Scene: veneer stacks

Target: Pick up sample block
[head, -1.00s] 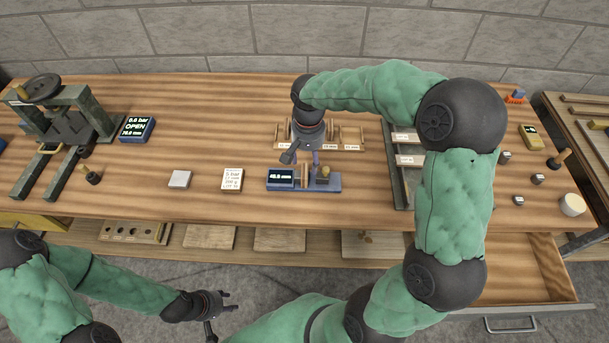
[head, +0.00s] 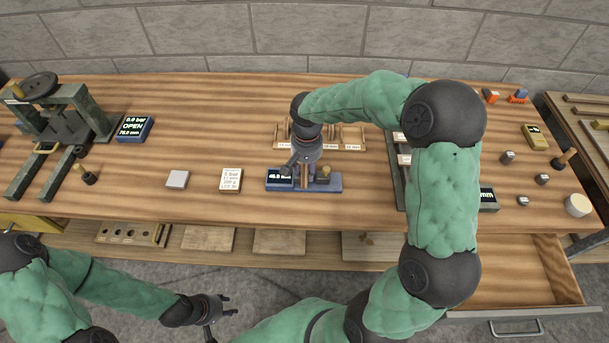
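A blue measuring device (head: 330,186) with a lit display lies near the middle of the bench. A small upright wooden piece (head: 304,181) stands in it between the display and a brass-topped knob; it looks like the sample block. My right gripper (head: 301,168) points down right over this piece, with its fingers at the piece's top. The hand hides part of the piece, so I cannot tell whether the fingers touch or grip it. My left gripper (head: 219,317) is at the lower left, in front of the bench, with its fingers spread and empty.
A wooden rack (head: 352,138) with labelled slots stands behind the device. A press (head: 62,125) and a blue display box (head: 133,129) are at the left. A grey block (head: 177,180) and a white label card (head: 231,180) lie left of the device. An open drawer (head: 520,322) juts out lower right.

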